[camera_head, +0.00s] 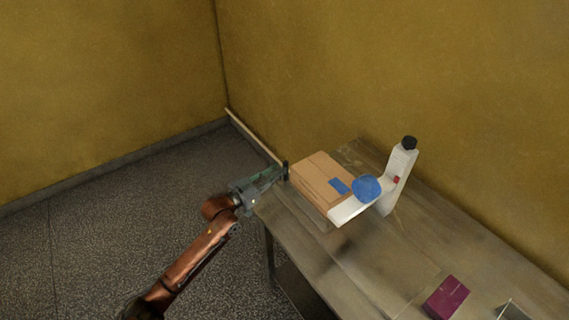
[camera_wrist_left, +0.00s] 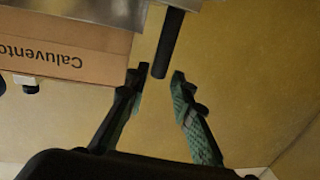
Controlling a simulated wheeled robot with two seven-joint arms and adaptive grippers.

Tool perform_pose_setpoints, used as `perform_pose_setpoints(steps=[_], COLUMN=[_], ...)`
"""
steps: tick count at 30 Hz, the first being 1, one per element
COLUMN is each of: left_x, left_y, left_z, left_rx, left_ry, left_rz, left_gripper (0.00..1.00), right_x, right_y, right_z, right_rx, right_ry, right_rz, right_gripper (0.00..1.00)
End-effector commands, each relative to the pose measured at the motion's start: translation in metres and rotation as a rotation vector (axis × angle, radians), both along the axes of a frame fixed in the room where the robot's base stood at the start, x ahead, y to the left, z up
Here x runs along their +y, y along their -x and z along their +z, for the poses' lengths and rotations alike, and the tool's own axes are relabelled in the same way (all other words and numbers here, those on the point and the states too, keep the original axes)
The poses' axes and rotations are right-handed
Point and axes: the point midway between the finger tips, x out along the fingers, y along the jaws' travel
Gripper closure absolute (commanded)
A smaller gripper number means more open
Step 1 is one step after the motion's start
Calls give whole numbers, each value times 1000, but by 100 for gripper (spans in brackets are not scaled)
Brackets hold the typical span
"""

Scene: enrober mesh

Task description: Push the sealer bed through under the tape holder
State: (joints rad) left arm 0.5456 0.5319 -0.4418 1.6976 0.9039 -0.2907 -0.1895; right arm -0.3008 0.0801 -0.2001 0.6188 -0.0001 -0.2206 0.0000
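The tape holder (camera_head: 397,178) is a white arm and upright post with a black knob and a blue tape roll (camera_head: 367,188). A brown carton (camera_head: 320,175) sits beside the roll, with a blue patch on top. A grey plate, seemingly the sealer bed (camera_wrist_left: 85,10), shows along the carton (camera_wrist_left: 70,52) in the left wrist view; the carton hides most of it in the head view. My left gripper (camera_head: 285,171) is at the carton's left end. Its fingers (camera_wrist_left: 161,74) are apart, with a black rod (camera_wrist_left: 168,45) ending between or just beyond their tips; contact is unclear.
The wooden table (camera_head: 345,270) runs along the yellow wall. A dark magenta block (camera_head: 446,297) and a partly cut-off object (camera_head: 513,311) lie at its near right end. The floor left of the table is clear.

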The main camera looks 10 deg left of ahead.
Motion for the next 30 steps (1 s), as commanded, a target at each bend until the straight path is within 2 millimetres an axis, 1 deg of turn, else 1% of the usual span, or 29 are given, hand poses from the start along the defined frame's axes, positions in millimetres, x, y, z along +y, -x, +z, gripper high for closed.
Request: perform_pose_setpoints(steps=[1, 2, 3, 5, 9, 15, 20, 27, 30], left_x=[-8, -11, -15, -20, -26, -28, -27, -26, -26], left_y=[-7, -11, -16, -22, -31, -35, -35, -35, -35], left_z=[0, 0, 0, -1, -1, -1, -1, -1, -1], left_rx=[0, 0, 1, 1, 1, 1, 1, 1, 1], left_ry=[1, 1, 1, 1, -1, 0, -1, -1, -1], left_rz=[-2, -2, -2, -2, 0, 1, 2, 3, 3], left_gripper=[78, 78, 78, 78, 78, 78, 78, 95, 100], right_x=[0, -1, -1, -1, -1, 1, 1, 0, 0], right_y=[10, 15, 19, 20, 12, -9, -12, -1, 3], right_z=[-1, -2, -2, -3, -5, -5, -5, -4, -5], right_rx=[13, 19, 24, 26, 16, -11, -15, -2, 4], right_ry=[1, 1, 2, 1, 1, -1, -1, 0, -1], right_rz=[-2, -3, -5, -5, -2, 2, 3, 0, -1], right_gripper=[52, 52, 52, 52, 52, 52, 52, 52, 52])
